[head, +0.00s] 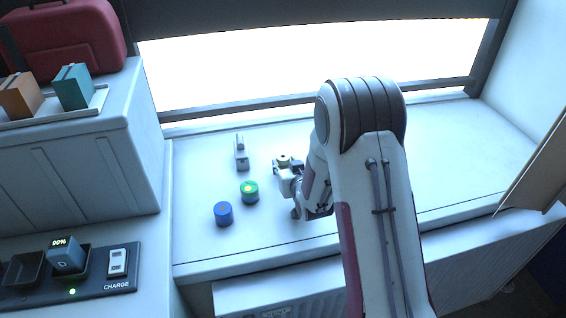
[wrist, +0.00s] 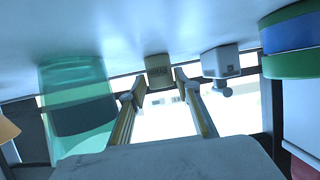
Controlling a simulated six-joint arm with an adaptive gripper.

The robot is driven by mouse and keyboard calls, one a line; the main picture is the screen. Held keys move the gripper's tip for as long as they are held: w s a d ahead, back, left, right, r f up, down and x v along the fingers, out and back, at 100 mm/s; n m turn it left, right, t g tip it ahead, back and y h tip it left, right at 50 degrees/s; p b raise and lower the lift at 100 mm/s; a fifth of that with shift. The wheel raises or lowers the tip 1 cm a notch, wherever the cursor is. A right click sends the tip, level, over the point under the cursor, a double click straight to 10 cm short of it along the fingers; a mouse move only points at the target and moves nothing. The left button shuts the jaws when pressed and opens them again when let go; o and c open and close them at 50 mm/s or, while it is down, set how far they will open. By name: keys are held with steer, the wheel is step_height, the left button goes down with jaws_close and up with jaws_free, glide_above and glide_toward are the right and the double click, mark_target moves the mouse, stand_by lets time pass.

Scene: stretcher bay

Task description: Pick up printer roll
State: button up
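A small tan block-like thing with dark print (wrist: 159,71) stands between my fingertips in the wrist view. I take it to be the printer roll, though I cannot be sure. In the head view its round tan top with a dark centre (head: 283,158) shows at the tip of my gripper (head: 287,170). In the wrist view my gripper (wrist: 158,84) is open, one finger on each side of it, with narrow gaps. I cannot tell how far the fingers reach around it.
A grey device (head: 241,152) stands left of my gripper. A translucent green cylinder (wrist: 78,105) shows in the wrist view. The sill (head: 455,160) is clear at right; a window lies behind.

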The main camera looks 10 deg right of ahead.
steer(key=shift+w+f, duration=0.25)
steer(key=shift+w, duration=0.4)
steer(key=c, duration=0.8)
